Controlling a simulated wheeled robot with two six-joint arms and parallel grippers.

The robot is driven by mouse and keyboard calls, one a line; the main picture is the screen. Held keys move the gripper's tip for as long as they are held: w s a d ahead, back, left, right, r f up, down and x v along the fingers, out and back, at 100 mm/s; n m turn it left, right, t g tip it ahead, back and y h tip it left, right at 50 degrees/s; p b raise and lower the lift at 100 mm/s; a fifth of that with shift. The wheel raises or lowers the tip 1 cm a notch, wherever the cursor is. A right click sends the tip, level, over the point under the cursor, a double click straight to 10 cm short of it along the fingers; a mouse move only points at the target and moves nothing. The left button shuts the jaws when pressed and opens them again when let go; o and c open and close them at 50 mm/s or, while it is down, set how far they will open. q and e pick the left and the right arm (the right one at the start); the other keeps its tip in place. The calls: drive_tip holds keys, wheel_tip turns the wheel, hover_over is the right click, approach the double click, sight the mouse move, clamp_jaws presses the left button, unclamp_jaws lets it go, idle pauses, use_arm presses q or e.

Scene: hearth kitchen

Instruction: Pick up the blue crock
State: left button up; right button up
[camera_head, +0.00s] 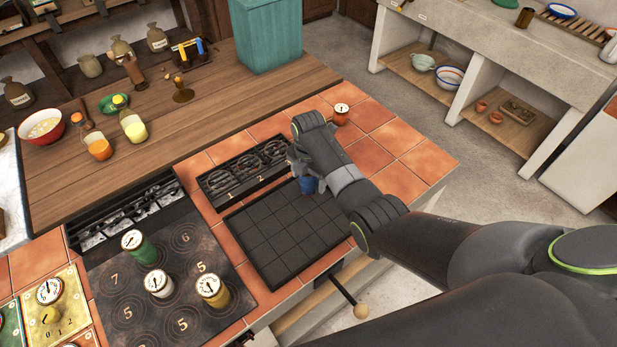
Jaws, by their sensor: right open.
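The blue crock (308,185) stands near the back right corner of the dark gridded plate (275,245) in the tiled counter. It is small, and my right gripper partly hides it. My right arm comes in from the lower right, and my right gripper (299,170) is right at the crock, over its upper left side. The jaws are open. I cannot tell whether a finger touches the crock. My left gripper is not in view.
A rack with numbered round slots (243,168) lies just left of the crock. An orange jar with a dial lid (341,114) stands behind the arm. A numbered hob plate (165,280) holds several dial-topped jars. A teal bin (268,35) stands at the back.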

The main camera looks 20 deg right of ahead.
drive_tip(key=shift+f, duration=0.15)
drive_tip(key=c, duration=1.1)
drive_tip(key=shift+c, duration=1.1)
drive_tip(key=shift+w+r, duration=0.1)
drive_tip(key=shift+r, duration=0.1)
